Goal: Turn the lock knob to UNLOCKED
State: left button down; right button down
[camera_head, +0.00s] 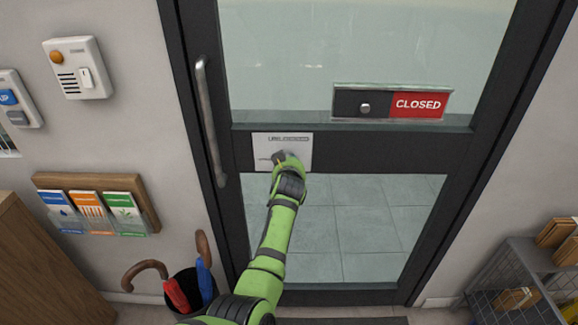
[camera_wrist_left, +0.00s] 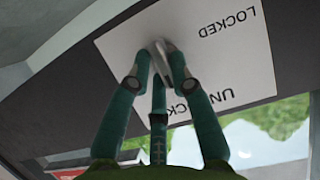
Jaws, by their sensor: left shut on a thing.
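The lock plate (camera_head: 262,143) is a white square on the door's dark middle rail. In the left wrist view the plate (camera_wrist_left: 230,60) carries the words LOCKED and UNLOCKED, seen upside down, with UNLOCKED partly covered by a finger. The grey lock knob (camera_wrist_left: 178,65) stands out from the plate between the fingertips. My left gripper (camera_wrist_left: 163,68) is shut on the knob. In the head view the left gripper (camera_head: 286,160) is at the plate, and the arm hides much of the knob. I cannot tell the knob's exact pointing direction. My right gripper is not in view.
A sliding CLOSED sign (camera_head: 418,104) is on the glass above right. A long vertical door handle (camera_head: 210,125) is to the left. An umbrella stand (camera_head: 192,286), a leaflet rack (camera_head: 97,203) and a wire basket rack (camera_head: 520,275) flank the door.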

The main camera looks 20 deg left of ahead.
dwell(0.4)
pick_arm(q)
jog(key=c, duration=1.1)
grip_release()
notch_tip(320, 180, up, 10)
